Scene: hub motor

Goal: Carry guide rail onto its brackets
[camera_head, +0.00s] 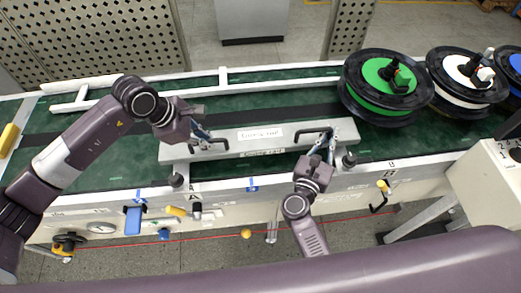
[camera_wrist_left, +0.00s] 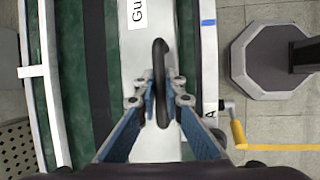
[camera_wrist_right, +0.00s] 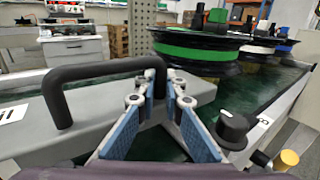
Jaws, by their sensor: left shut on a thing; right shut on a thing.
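The guide rail (camera_head: 235,149) is a long pale grey bar with a white label and two black handles. It lies lengthwise over the green conveyor belt, near the front edge. My left gripper (camera_head: 207,140) is shut on the left handle (camera_wrist_left: 160,58). My right gripper (camera_head: 325,143) is shut on the right handle (camera_wrist_right: 92,70). Black knobs stand on the conveyor's front edge near mark A (camera_head: 177,180) and mark B (camera_head: 349,160), just beside the rail ends. I cannot tell whether the rail touches the surface beneath it or which parts are its brackets.
Black-flanged reels with green (camera_head: 373,87), white (camera_head: 461,82) and blue hubs stand on the belt at right. A white rail (camera_head: 223,77) runs along the back. Yellow and blue fittings hang along the front side. A pale control box (camera_head: 488,175) stands at right.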

